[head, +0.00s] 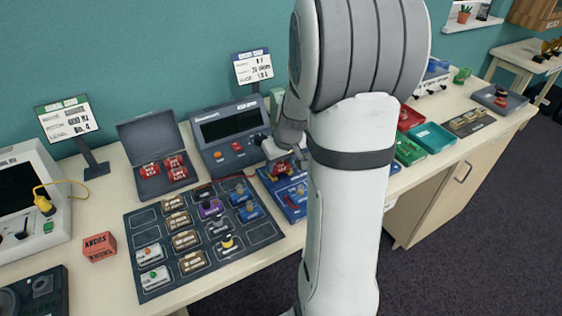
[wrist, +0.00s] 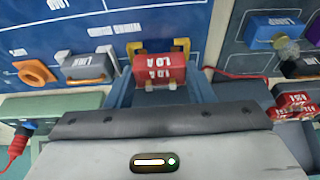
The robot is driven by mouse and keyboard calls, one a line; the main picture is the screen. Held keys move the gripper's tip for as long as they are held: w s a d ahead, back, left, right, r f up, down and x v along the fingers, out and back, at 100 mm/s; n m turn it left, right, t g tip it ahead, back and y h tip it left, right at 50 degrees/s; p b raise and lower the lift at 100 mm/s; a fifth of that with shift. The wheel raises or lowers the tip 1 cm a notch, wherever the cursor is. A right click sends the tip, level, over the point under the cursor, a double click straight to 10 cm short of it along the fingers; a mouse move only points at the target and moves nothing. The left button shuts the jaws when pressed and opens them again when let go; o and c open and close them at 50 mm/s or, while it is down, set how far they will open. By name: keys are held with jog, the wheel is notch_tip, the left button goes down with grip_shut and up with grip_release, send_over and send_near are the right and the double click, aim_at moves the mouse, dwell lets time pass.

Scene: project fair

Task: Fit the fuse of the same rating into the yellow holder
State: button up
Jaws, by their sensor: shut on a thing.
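In the wrist view a red fuse (wrist: 160,68) marked 1.0 A sits at the tips of my gripper (wrist: 160,85), which is shut on it. The yellow holder (wrist: 183,46) shows as two yellow clips at the fuse's far edge, on the blue board (wrist: 70,22). The fuse overlaps the clips in this view; I cannot tell whether it is seated in them. In the head view my gripper (head: 282,153) is over the blue board (head: 292,207) with the red fuse (head: 281,169) below it. My arm hides part of the board.
An open grey case (head: 150,186) holds more red fuses (head: 175,167). A dark tray (head: 140,232) of assorted parts lies left of the board. A grey meter (head: 229,130) stands behind.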

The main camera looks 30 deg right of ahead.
jog(key=shift+f+b, duration=0.3)
jog(key=shift+f, duration=0.05)
jog(key=o, duration=1)
jog(key=shift+o, duration=0.2)
jog(key=shift+d, duration=0.1)
jog(key=shift+r+p, duration=2.6)
jog(key=shift+r, duration=1.45)
